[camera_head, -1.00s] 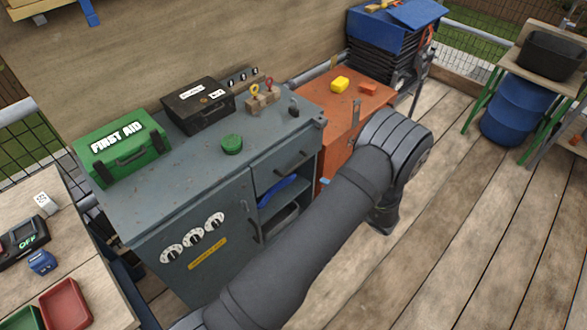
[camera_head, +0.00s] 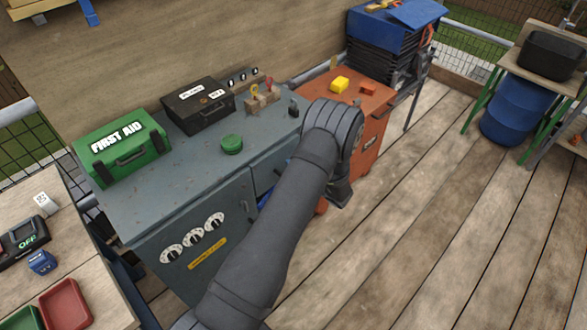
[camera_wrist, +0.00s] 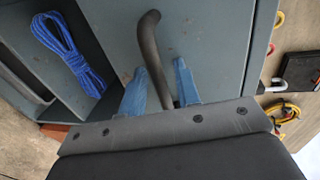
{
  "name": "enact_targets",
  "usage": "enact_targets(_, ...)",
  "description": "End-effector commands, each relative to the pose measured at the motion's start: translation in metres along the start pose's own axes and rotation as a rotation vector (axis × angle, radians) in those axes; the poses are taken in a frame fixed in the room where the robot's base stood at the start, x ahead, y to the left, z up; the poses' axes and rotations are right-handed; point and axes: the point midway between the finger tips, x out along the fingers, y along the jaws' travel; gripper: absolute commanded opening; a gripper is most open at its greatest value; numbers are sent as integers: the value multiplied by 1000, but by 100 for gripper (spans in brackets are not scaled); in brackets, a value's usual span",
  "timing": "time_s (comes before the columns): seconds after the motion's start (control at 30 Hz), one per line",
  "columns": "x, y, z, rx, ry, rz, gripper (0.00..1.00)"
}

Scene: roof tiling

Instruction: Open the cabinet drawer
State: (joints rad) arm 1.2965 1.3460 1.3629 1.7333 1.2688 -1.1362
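The grey cabinet (camera_head: 120,205) stands against the wooden wall. Its drawer front (camera_head: 265,174) is partly hidden behind my arm in the head view and looks closed. In the wrist view, the grey drawer front (camera_wrist: 215,35) carries a dark curved bar handle (camera_wrist: 152,50). My gripper (camera_wrist: 160,82) has its two blue fingers apart, one on each side of the handle, with the bar passing between them. Gaps show between the fingers and the handle, so it looks open. The head view hides the gripper and handle behind my arm.
A blue rope coil (camera_wrist: 68,45) lies in the open shelf beside the drawer. On the cabinet top are a green first aid box (camera_head: 122,147), a black case (camera_head: 200,105) and a green round object (camera_head: 232,144). An orange cabinet (camera_head: 372,125) stands to the right.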

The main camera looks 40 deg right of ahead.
Motion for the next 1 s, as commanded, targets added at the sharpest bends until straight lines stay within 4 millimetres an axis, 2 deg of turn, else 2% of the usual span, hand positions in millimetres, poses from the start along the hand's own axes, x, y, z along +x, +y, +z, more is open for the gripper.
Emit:
enact_targets(0.2, 0, 0, 0, 0, 0, 0, 30)
enact_targets(0.37, 0, 0, 0, 0, 0, 0, 0)
enact_targets(0.63, -1, 0, 0, 0, 0, 0, 0)
enact_targets(0.77, -8, 2, 0, 1, 1, 1, 0)
enact_targets(0.87, -21, 4, -1, 1, 4, 1, 0)
enact_targets(1.0, -48, 10, -1, 2, 5, 0, 0)
